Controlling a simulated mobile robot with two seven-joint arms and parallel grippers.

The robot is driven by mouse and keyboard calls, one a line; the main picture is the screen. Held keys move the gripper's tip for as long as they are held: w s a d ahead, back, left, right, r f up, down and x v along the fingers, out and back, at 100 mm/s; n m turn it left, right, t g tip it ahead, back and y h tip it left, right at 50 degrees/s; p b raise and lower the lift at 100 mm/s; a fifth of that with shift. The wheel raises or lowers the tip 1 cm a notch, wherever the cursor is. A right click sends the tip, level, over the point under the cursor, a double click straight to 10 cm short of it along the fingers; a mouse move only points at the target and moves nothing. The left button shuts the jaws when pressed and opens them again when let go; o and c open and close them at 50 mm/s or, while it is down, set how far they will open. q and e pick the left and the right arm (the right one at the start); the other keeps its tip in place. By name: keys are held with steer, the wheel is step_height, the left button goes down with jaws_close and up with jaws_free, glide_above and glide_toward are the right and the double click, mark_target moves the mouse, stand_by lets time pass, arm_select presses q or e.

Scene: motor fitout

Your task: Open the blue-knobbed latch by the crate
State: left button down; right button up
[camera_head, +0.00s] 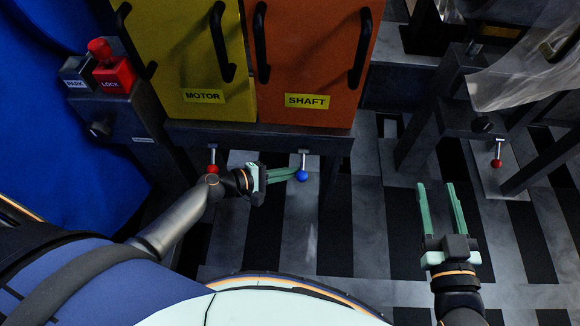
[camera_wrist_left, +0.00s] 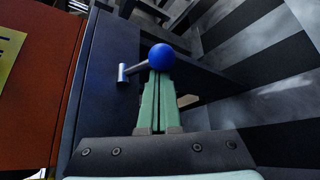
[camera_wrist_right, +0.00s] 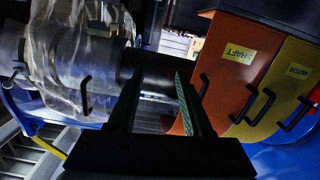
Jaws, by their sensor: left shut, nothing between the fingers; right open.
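The blue-knobbed latch (camera_head: 302,175) hangs from the front edge of the bench under the orange SHAFT crate (camera_head: 312,60). Its blue ball (camera_wrist_left: 161,57) and short metal lever also show in the left wrist view. My left gripper (camera_head: 297,175) is shut with nothing between its fingers; its tips are at the blue ball, and I cannot tell if they touch it. The left wrist view shows its closed fingers (camera_wrist_left: 158,78) pointing at the ball. My right gripper (camera_head: 434,186) is open and empty over the striped floor, right of the bench.
A red-knobbed latch (camera_head: 212,169) hangs under the yellow MOTOR crate (camera_head: 190,55), close to my left wrist. Another red-knobbed latch (camera_head: 496,163) is on the right stand. A red LOCK button (camera_head: 112,72) sits at left. Plastic sheeting (camera_head: 525,75) hangs at upper right.

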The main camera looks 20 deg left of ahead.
steer(key=s+f+m+g+h+p, duration=0.1)
steer(key=s+f+g, duration=0.3)
steer(key=f, duration=0.4)
steer(key=s+f+m+g+h+p, duration=0.1)
steer(key=s+f+g+p, duration=0.1)
steer(key=s+f+g, duration=0.35)
arm_select(q)
steer(key=shift+d+r+n+g+p, duration=0.15)
steer(key=shift+r+n+g+p, duration=2.5)
steer(key=shift+p, duration=1.8)
arm_select(e)
steer(key=shift+w+r+t, duration=0.25)
steer(key=shift+r+t, duration=0.1)
steer(key=shift+r, duration=0.4)
steer(key=shift+w+r+t, duration=0.2)
steer(key=shift+r+t, duration=0.15)
steer(key=shift+r, duration=0.45)
steer(key=shift+w+r+t, duration=0.25)
steer(key=shift+r+t, duration=0.1)
steer(key=shift+r, duration=0.4)
arm_select(q)
steer(key=shift+f+m, duration=0.15)
steer(key=shift+m, duration=0.1)
arm_select(e)
steer(key=shift+w, duration=0.1)
